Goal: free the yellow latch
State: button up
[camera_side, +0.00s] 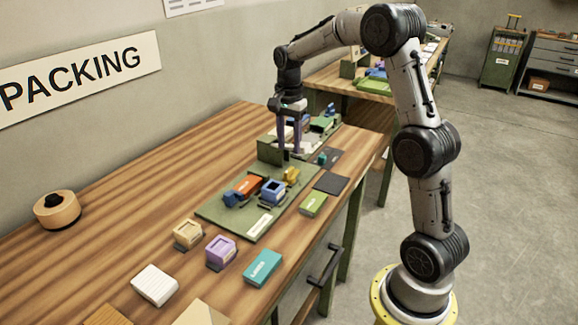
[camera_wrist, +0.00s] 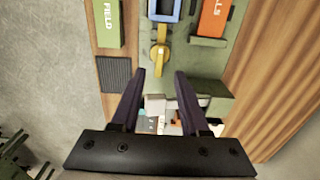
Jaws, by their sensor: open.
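The yellow latch (camera_side: 291,175) sits at the far right part of the green board (camera_side: 214,213), beside the blue open block (camera_side: 273,192). In the wrist view the yellow latch (camera_wrist: 159,53) lies just beyond my fingertips, with its narrow arm pointing up toward the blue block (camera_wrist: 165,9). My gripper (camera_side: 291,152) points down behind the latch in the side view, next to an upright green panel (camera_side: 269,152).
An orange block (camera_side: 247,187) lies on the board. A green block (camera_side: 313,204) and a dark pad (camera_side: 331,183) lie to its right. Tan (camera_side: 187,235), purple (camera_side: 220,251), teal (camera_side: 262,267) and white (camera_side: 155,284) blocks stand nearer. The wooden table's left side is mostly clear.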

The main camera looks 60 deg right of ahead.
aim_at(289, 170)
notch_tip(289, 170, down, 8)
jog(key=shift+r, duration=0.15)
dwell(0.3)
grip_shut()
